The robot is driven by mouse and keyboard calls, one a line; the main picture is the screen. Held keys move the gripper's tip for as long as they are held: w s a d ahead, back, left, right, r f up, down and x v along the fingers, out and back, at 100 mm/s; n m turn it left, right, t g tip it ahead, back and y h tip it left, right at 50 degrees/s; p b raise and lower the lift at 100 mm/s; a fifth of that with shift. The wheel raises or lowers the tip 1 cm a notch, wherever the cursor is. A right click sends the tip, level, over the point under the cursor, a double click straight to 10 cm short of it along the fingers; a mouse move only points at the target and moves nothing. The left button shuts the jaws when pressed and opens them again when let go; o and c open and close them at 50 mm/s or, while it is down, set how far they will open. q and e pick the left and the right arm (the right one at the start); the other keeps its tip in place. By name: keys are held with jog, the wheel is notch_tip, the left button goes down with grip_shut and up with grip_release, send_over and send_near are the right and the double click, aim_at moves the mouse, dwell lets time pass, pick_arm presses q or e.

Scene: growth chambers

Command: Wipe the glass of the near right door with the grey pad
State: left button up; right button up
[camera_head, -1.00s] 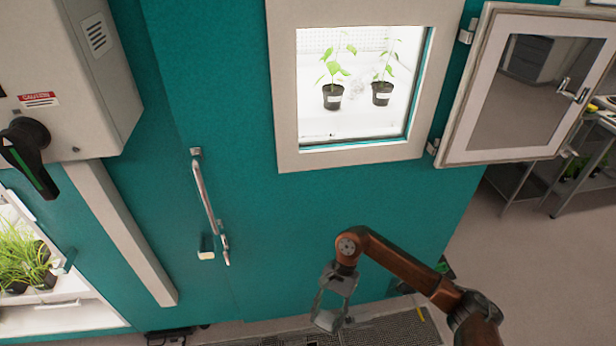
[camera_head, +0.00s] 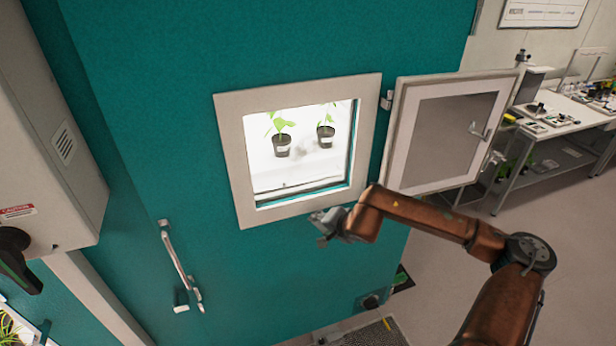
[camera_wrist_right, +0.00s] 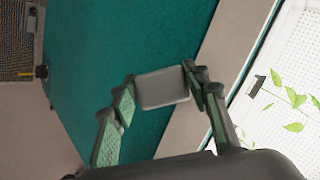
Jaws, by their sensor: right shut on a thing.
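The small framed door (camera_head: 397,150) stands swung open to the right of the window opening, and its grey glass (camera_head: 447,140) faces me. My right gripper (camera_head: 325,224) is in front of the teal wall, just below the window frame and left of the door, apart from the glass. In the right wrist view it is shut on the grey pad (camera_wrist_right: 162,88), a small flat block held between the two fingertips. The pad is hard to make out in the head view. My left gripper is not in view.
The lit window (camera_head: 300,160) holds potted seedlings (camera_head: 282,145) behind its pale frame. A long handle (camera_head: 176,262) sticks out of the teal wall at lower left. A grey cabinet (camera_head: 50,130) stands out at the left. A bench (camera_head: 555,125) with items stands at the far right.

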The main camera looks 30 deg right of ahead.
jog(key=s+a+r+n+t+y+p, duration=0.1)
jog(key=a+r+n+t+y+p, duration=0.15)
jog(key=r, duration=0.65)
jog(key=a+r+n+t+y+p, duration=0.1)
jog(key=a+r+n+t+p, duration=0.2)
jog(key=r, duration=0.7)
pick_arm(q)
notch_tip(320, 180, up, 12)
jog(key=p, duration=0.5)
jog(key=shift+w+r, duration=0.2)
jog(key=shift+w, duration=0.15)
pick_arm(e)
jog(key=w+g, duration=0.1)
jog(key=w, duration=0.5)
jog(key=shift+w, duration=0.35)
jog(key=shift+d+f+h, duration=0.1)
jog(key=shift+f+h, duration=0.05)
jog(key=shift+h, duration=0.1)
jog(key=shift+w+d, duration=0.25)
jog(key=shift+w, duration=0.55)
